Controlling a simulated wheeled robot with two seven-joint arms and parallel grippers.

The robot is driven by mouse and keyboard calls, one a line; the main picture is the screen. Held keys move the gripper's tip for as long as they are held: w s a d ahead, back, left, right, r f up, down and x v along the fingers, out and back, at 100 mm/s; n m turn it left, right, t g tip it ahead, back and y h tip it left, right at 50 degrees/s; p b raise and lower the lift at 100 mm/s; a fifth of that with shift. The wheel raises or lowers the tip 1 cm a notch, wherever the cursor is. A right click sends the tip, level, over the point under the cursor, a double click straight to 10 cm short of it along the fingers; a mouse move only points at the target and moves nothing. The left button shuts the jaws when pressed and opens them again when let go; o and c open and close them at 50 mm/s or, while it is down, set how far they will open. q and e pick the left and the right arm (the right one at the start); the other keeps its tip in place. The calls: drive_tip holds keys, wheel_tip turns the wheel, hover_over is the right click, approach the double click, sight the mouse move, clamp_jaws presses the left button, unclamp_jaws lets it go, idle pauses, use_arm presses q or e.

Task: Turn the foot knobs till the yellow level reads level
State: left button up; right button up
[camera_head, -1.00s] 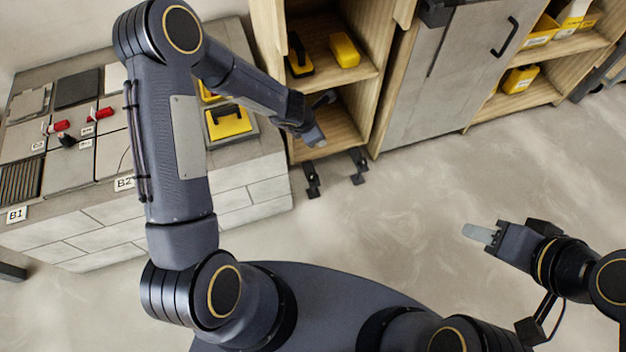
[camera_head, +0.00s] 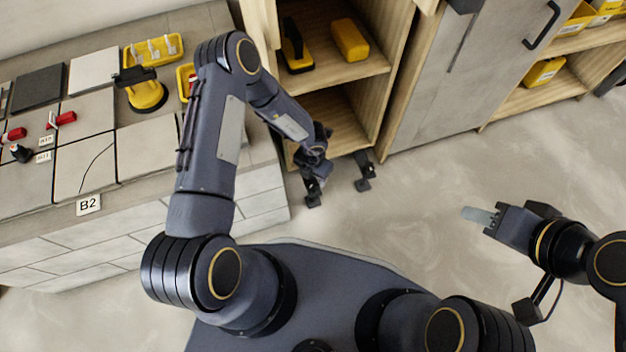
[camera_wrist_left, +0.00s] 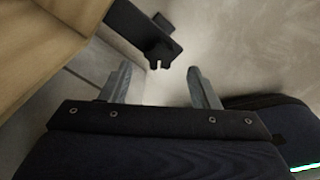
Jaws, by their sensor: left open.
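My left gripper (camera_head: 314,178) hangs low in front of the wooden shelf unit, close to two black brackets near the floor. In the left wrist view my left gripper (camera_wrist_left: 160,88) is open, with nothing between its two fingers. One black bracket with a notched end (camera_wrist_left: 152,38) shows just beyond the fingers, apart from them. The other bracket (camera_head: 363,172) stands to the right in the head view. My right gripper (camera_head: 480,216) is over bare floor at the right; its finger gap cannot be made out. I cannot pick out a yellow level or foot knobs with certainty.
A tiled counter (camera_head: 88,175) at the left bears red-handled pieces (camera_head: 62,119), a yellow round tool with a black handle (camera_head: 146,95) and a yellow tray (camera_head: 178,45). The wooden shelf (camera_head: 345,80) holds yellow items. Floor (camera_head: 430,185) at the centre right is clear.

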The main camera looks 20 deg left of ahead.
sight(313, 184)
use_arm(q)
wheel_tip(313, 184, down, 5)
drive_tip(key=shift+r+b, duration=0.1)
drive_tip(key=shift+b, duration=0.8)
drive_tip(key=c, duration=1)
